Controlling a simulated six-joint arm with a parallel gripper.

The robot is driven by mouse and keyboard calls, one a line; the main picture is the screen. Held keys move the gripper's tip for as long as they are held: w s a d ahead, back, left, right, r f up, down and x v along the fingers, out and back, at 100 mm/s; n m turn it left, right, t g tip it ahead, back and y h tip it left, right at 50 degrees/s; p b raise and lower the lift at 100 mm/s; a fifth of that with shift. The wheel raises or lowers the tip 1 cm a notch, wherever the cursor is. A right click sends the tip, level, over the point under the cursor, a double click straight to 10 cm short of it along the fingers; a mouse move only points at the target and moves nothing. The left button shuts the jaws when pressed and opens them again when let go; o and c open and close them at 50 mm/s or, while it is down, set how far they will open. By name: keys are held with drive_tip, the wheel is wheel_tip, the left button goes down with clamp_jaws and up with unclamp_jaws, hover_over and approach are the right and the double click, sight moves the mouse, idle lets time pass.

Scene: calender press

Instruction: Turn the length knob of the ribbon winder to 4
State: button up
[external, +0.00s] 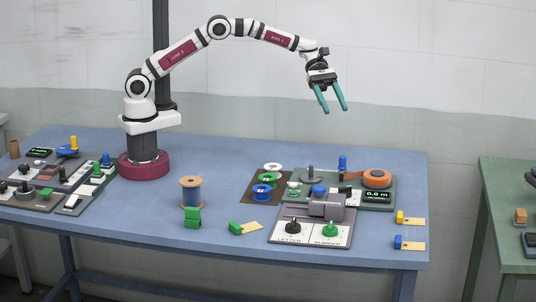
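My gripper (330,108) hangs in the air above the back right of the blue table, its teal fingers apart and nothing between them. Below it is a dark green panel that looks like the ribbon winder (360,205). It carries an orange ribbon spool (376,177), a display (376,196) that appears to read 0.0 m, a blue upright part (343,163) and a grey post (310,174). I cannot tell which part is the length knob or read its setting. My gripper is well clear of the panel.
In front of the winder stands a grey device with black (293,227) and green (330,230) knobs marked LETTER and NUMBER; it partly hides the winder. Coloured reels (264,178) lie left of it. Another control panel (55,180) fills the left end.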

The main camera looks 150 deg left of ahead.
sight(342, 187)
drive_tip(key=shift+o, duration=1.2)
drive_tip(key=w+d+f+m+g, duration=0.2)
drive_tip(key=d+f+m+g, duration=0.2)
drive_tip(key=d+m, duration=0.1)
drive_tip(key=shift+w+d+f+m, duration=0.2)
drive_tip(key=shift+w+d+m, duration=0.15)
drive_tip(key=shift+d, duration=0.1)
drive_tip(key=shift+o, duration=0.4)
drive_tip(key=m+g, duration=0.1)
drive_tip(key=d+m, duration=0.1)
drive_tip(key=w+d+f+m+g+y, duration=0.1)
drive_tip(key=m, duration=0.1)
drive_tip(key=shift+g, duration=0.3)
drive_tip(key=w+r+m+g+y, duration=0.35)
drive_tip(key=m+y, duration=0.25)
drive_tip(key=m, duration=0.3)
drive_tip(key=shift+t, duration=0.35)
drive_tip(key=x, duration=0.6)
drive_tip(key=d+x, duration=0.1)
drive_tip(key=x, duration=0.6)
drive_tip(key=d+f+x, duration=0.1)
drive_tip(key=x, duration=0.5)
drive_tip(key=shift+s+a+f, duration=0.1)
drive_tip(key=shift+s+f, duration=0.1)
drive_tip(key=shift+s, duration=0.15)
drive_tip(key=shift+c, duration=0.2)
clamp_jaws()
